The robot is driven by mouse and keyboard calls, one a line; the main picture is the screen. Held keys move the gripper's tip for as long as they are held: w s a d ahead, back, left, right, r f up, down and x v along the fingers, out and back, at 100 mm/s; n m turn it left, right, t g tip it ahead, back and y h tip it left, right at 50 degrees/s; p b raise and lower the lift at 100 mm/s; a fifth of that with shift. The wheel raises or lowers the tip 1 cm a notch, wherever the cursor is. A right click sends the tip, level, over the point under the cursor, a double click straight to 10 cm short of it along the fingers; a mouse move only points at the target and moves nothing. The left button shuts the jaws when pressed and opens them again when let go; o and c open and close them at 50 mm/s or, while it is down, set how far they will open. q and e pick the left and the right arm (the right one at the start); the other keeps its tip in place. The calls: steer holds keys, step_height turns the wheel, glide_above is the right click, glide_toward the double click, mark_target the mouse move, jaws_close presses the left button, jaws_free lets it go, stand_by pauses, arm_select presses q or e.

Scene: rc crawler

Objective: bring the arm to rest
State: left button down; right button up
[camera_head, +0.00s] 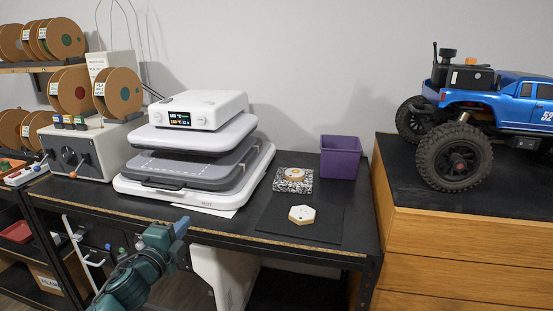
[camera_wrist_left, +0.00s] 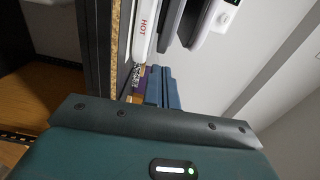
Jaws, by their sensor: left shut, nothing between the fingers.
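My left arm, dark teal, comes in from the bottom left in the head view. Its gripper (camera_head: 181,227) is in front of the workbench's front edge, with its blue fingers pointing up and to the right. In the left wrist view the blue fingers (camera_wrist_left: 161,86) lie side by side, shut and empty. The gripper is apart from everything on the bench. My right gripper is in neither view.
A blue crawler (camera_head: 500,100) stands on the wooden cabinet at right. Spool shelves are left.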

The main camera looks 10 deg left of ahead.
arm_select(q)
steer(key=s+d+f+n+g+h, duration=0.1)
steer(key=s+d+f+n+g, duration=0.3)
steer(key=s+d+f+n, duration=0.55)
steer(key=s+d+f+n+g, duration=0.1)
steer(key=s+d+f+n, duration=0.2)
steer(key=s, duration=0.6)
steer(key=s+d+f+n+g, duration=0.2)
steer(key=s+d+f+n, duration=0.1)
steer(key=s+f, duration=0.5)
steer(key=shift+s+d+h+p, duration=0.4)
steer(key=shift+s+d, duration=0.2)
steer(key=shift+s, duration=0.45)
